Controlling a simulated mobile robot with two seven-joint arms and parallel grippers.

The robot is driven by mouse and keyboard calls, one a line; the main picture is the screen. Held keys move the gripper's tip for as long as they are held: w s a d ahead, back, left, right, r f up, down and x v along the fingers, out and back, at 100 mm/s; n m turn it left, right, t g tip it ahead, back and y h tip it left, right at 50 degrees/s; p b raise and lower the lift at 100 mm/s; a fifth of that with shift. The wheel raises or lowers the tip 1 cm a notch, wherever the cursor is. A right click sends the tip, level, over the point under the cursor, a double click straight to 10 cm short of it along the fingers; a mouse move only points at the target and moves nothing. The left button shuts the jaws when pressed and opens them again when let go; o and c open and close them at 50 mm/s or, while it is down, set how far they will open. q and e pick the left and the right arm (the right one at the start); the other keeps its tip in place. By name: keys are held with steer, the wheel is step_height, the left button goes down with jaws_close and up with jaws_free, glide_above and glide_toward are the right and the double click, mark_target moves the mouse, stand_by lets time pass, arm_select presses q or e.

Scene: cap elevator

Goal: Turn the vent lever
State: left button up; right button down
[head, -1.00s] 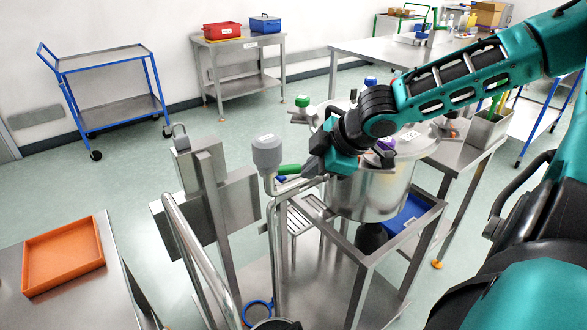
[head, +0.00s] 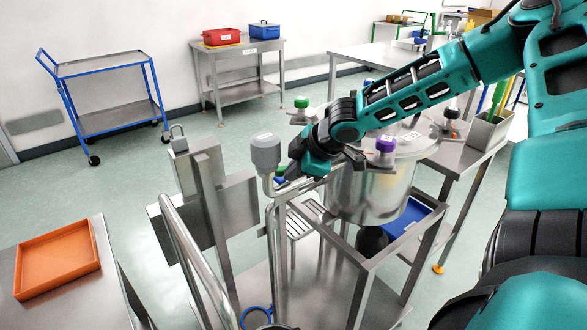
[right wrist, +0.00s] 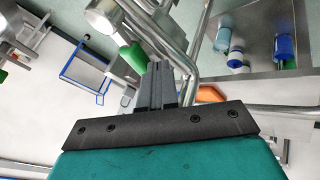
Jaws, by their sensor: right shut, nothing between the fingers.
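The vent lever has a green handle (head: 281,169) beside the grey vent head (head: 266,152) on top of a bent steel pipe. In the head view only a small part of the green shows; my right gripper hides much of the rest. My right gripper (head: 284,182) is shut and empty, with its fingertips close to the pipe just below the green handle. In the right wrist view the green handle (right wrist: 134,57) lies just left of the shut fingertips (right wrist: 162,68). I cannot tell whether they touch. My left gripper is not in view.
The steel pot (head: 370,190) with purple and green knobs stands right of the pipe, in a metal frame (head: 400,252). A curved steel rail (head: 185,240) and an orange tray (head: 58,265) are on the left. Open floor lies behind, towards the blue trolley (head: 105,95).

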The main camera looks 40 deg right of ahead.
steer(key=shift+w+d, duration=0.15)
steer(key=shift+w, duration=0.2)
steer(key=shift+w, duration=0.35)
steer(key=shift+s+p, duration=0.1)
steer(key=shift+p, duration=0.2)
